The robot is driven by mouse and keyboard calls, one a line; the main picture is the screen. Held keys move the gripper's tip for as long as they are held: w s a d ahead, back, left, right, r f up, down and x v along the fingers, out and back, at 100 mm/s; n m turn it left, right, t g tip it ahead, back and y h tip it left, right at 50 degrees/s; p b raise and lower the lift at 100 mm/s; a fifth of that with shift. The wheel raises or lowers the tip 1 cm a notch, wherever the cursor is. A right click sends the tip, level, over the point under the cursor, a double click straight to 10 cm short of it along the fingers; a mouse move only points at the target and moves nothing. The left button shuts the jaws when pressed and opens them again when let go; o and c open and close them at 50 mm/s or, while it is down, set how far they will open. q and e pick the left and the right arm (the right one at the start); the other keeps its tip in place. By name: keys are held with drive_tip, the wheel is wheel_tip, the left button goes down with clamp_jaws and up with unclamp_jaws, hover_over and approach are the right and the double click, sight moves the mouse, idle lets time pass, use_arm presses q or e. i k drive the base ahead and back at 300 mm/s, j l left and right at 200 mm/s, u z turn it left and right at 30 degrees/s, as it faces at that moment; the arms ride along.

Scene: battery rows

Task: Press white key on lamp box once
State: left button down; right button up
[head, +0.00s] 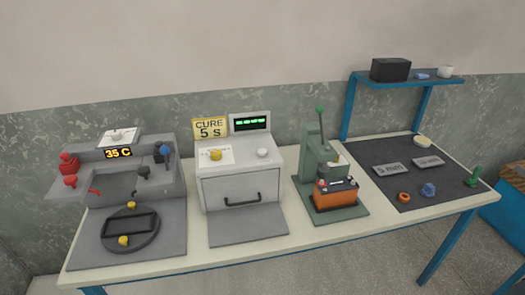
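The lamp box (240,188) is a light grey cabinet at the middle left of the table, with a dark handle on its closed front. Its white key (263,153) is a small round knob on the top, right of a yellow knob (215,155). A yellow sign (209,129) reading "CURE 5 S" and a dark display (250,122) with green marks stand at its back. Neither of my grippers shows in the head view.
Left of the box is a grey station (127,170) reading "35 C" with levers and a round plate. Right of it, a green press (320,160) holds an orange and black battery (335,193). A dark mat (380,155) carries small parts. A blue shelf (400,80) stands behind.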

sight(261, 152)
drive_tip(key=i+l+u, duration=0.15)
drive_tip(key=l, duration=0.35)
drive_tip(key=i+l+u, duration=0.1)
drive_tip(key=l, duration=0.4)
drive_tip(key=i+l+u, duration=0.15)
drive_tip(key=l, duration=0.4)
drive_tip(key=i+l+u, duration=0.15)
drive_tip(key=l, duration=0.35)
drive_tip(key=i+l+u, duration=0.15)
drive_tip(key=l, duration=0.4)
